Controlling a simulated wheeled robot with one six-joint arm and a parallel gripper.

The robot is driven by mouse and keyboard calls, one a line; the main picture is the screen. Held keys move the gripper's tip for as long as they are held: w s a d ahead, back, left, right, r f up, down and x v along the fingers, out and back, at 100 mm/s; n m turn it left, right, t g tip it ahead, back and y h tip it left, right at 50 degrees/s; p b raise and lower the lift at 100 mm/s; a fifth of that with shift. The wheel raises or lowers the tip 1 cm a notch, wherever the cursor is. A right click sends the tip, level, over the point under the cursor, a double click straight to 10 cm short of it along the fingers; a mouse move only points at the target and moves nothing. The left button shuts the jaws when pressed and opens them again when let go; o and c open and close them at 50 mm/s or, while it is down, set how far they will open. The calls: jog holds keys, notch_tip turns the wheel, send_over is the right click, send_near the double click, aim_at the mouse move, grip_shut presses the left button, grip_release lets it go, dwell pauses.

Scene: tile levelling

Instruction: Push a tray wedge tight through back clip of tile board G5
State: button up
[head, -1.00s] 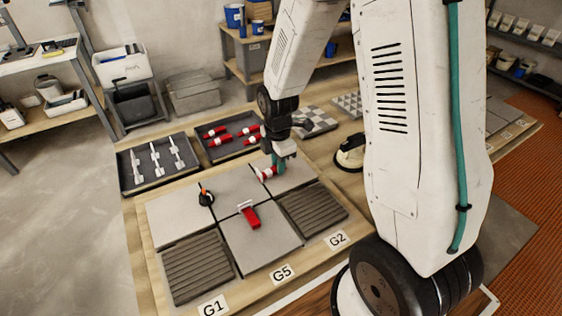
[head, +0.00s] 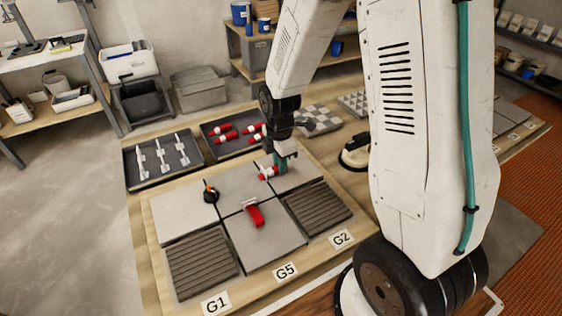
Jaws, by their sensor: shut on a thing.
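Tile board G5 (head: 252,283) lies in front of me, with light grey and dark ribbed tiles and a G5 label (head: 285,272). My gripper (head: 280,168) is low over the back tiles, shut on a red tray wedge (head: 267,173). A white part shows beside this wedge; I cannot tell whether it is the back clip or how far the wedge sits through it. Another red wedge (head: 254,216) sits at a white clip on the seam of the front grey tile (head: 265,240).
A black knob with an orange top (head: 210,192) stands on the left seam. Behind the board are a tray of white clips (head: 135,184) and a tray of red wedges (head: 206,155). A suction cup tool (head: 355,153) lies to the right.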

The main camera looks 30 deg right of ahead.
jog(key=shift+a, duration=0.65)
dwell(0.8)
jog(key=o, duration=0.9)
jog(key=shift+o, duration=0.2)
jog(key=shift+r, duration=0.1)
notch_tip(320, 180, up, 8)
jog(key=shift+f, duration=0.15)
jog(key=shift+s+m, duration=0.3)
jog(key=shift+m, duration=0.6)
jog(key=s+r+m, duration=0.8)
jog(key=s, duration=0.3)
jog(key=s+r+m+t, duration=0.1)
jog(key=s+r+m, duration=0.7)
jog(key=s, duration=0.4)
jog(key=shift+s+a+r, duration=0.2)
jog(key=shift+a+r, duration=0.05)
jog(key=shift+r, duration=0.4)
